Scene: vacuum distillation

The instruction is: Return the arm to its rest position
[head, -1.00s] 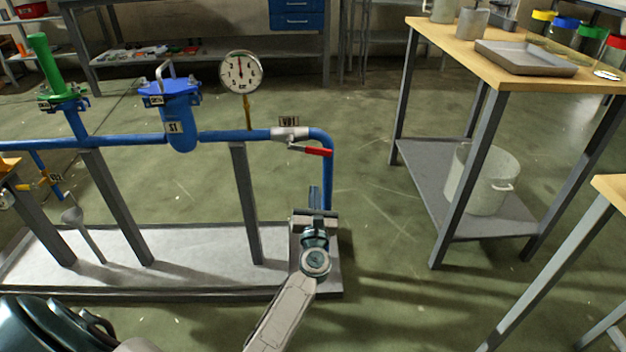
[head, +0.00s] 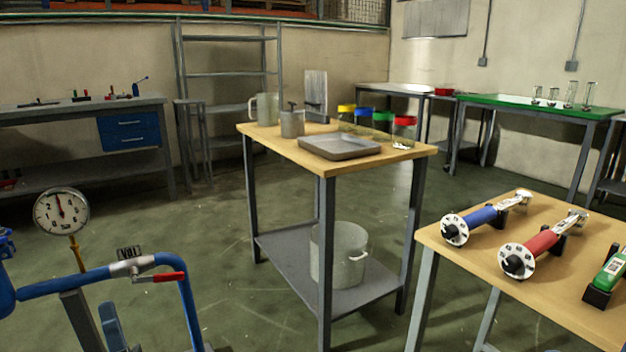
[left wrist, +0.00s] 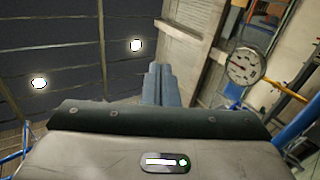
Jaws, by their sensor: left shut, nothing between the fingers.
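My left gripper (head: 108,312) shows at the bottom left of the head view, its blue-grey fingers pointing up beside the blue pipe (head: 186,300). In the left wrist view its fingers (left wrist: 161,84) are together, shut and empty. The rest of my left arm is out of the head view. I cannot tell whether the fingers touch the pipe or its post. The valve V01 with a red lever (head: 169,277) sits on the pipe just above and to the right of the fingers. My right gripper is not in view.
The pressure gauge (head: 61,214) rises from the pipe at left; it also shows in the left wrist view (left wrist: 245,65). A wooden-topped table (head: 279,145) with a grey tray stands in the middle. Another table (head: 568,309) holds coloured instruments at right. Floor between is open.

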